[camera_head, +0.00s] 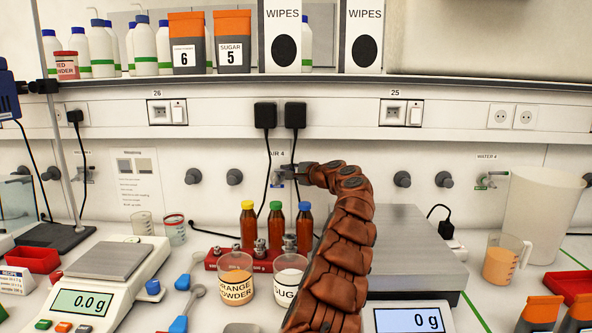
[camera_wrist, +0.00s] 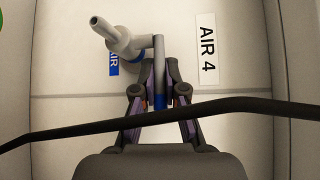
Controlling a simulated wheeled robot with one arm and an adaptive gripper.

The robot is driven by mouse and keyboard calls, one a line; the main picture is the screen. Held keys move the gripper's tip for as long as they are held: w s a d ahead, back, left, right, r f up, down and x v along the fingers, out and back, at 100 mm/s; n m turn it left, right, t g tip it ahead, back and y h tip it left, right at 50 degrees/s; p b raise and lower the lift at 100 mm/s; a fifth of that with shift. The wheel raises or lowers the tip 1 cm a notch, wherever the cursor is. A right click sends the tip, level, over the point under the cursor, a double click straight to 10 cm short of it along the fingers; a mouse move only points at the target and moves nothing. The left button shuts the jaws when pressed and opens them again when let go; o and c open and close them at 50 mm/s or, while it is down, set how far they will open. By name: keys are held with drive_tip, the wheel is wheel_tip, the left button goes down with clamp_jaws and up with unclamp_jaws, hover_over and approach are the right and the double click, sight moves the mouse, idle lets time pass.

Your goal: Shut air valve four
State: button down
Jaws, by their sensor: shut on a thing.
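The air valve four (camera_wrist: 125,40) is a grey tap with a nozzle on the back wall, in the upper middle of the wrist view. A blue label marked AIR (camera_wrist: 113,63) sits beside it, and an AIR 4 sign (camera_wrist: 207,50) is to its right. My gripper (camera_wrist: 159,90) is shut on the valve's handle (camera_wrist: 158,52), a thin grey lever with a blue end between the fingers. In the head view my arm reaches to the wall and my gripper (camera_head: 305,172) is at the valve (camera_head: 281,173), partly hiding it and its sign.
A black cable (camera_wrist: 245,107) crosses in front of my gripper in the wrist view. Two black plugs (camera_head: 265,115) hang above. Bottles (camera_head: 248,225), an orange powder beaker (camera_head: 235,276) and a sugar beaker (camera_head: 289,278) stand below, left of my arm. Balances (camera_head: 110,275) stand on the bench.

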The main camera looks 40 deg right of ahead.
drive_tip(key=shift+d+r, duration=0.1)
drive_tip(key=c, duration=1.2)
unclamp_jaws()
drive_tip(key=shift+s, duration=0.15)
drive_tip(key=s+r, duration=0.1)
drive_tip(key=s, duration=1)
drive_tip(key=shift+s+d+r, duration=0.25)
drive_tip(key=shift+s+d, duration=0.05)
drive_tip(key=shift+d, duration=0.1)
drive_tip(key=shift+a, duration=0.1)
